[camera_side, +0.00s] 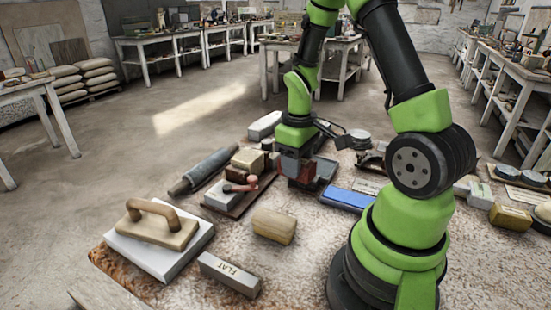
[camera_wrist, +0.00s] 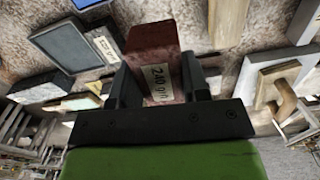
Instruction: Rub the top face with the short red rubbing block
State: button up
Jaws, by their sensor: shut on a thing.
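The short red rubbing block (camera_wrist: 152,45) is brownish red and carries a pale label reading "240 grit" in the wrist view. My gripper (camera_wrist: 155,72) is shut on it, with one dark finger on each side. In the side view my gripper (camera_side: 297,160) points down over the middle of the worktop, and part of the red block (camera_side: 291,167) shows there, beside a dark flat tray (camera_side: 326,172). I cannot tell whether the block touches anything beneath it. I cannot tell which surface is the top face.
A white slab (camera_side: 196,243) with a wooden-handled float (camera_side: 150,232) lies front left. A grey block marked "FLAT" (camera_side: 230,273) and a tan block (camera_side: 274,225) lie in front. A blue block (camera_side: 346,199) lies right of the gripper. A grey cylinder (camera_side: 205,169) lies left.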

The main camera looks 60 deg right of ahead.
jog(key=w+d+r, duration=0.2)
jog(key=w+r, duration=0.1)
jog(key=w, duration=0.5)
send_near(248, 159)
jog(key=shift+f, duration=2.85)
jog(key=shift+f, duration=0.4)
